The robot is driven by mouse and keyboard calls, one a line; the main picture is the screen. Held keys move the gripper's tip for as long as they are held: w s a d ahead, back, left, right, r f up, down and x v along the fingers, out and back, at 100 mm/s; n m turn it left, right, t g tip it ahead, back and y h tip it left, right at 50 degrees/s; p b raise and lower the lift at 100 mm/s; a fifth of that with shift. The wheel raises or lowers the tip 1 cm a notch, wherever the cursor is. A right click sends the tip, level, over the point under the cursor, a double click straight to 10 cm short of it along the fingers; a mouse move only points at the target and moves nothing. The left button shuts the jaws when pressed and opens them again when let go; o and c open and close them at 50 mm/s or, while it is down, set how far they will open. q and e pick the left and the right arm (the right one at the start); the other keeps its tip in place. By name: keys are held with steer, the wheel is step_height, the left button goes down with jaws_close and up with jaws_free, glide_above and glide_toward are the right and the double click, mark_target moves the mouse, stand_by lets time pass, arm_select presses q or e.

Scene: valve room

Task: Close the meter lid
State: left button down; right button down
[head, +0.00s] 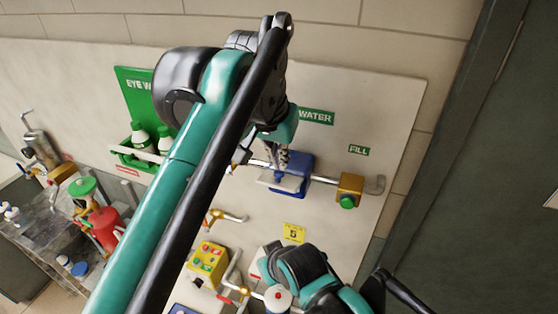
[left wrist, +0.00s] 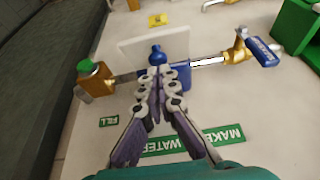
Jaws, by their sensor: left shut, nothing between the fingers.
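The blue meter (head: 299,163) sits on the pipe on the wall board, below the "WATER" label. A pale flat panel (head: 284,184), which looks like its lid, sticks out from its lower front. In the left wrist view the panel (left wrist: 181,43) stands out beyond the blue body (left wrist: 183,76), with a blue knob (left wrist: 157,56) in front of it. My left gripper (head: 283,158) is at the meter, its fingers shut and empty. In the left wrist view the fingertips (left wrist: 160,74) overlap the meter just by the knob; I cannot tell whether they touch.
A brass fitting with a green knob (head: 347,201) is right of the meter. A green eyewash shelf (head: 133,151) with bottles is on the left. A yellow button box (head: 208,259) is below. My right arm is at the bottom. A dark door (head: 485,190) stands right.

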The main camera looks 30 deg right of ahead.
arm_select(q)
steer(key=shift+w+f, duration=0.1)
steer(key=shift+f, duration=0.05)
stand_by(0.3)
steer(key=shift+s+a+f+h+b, duration=0.2)
steer(key=shift+s+h+b, duration=0.1)
steer(key=shift+b, duration=0.15)
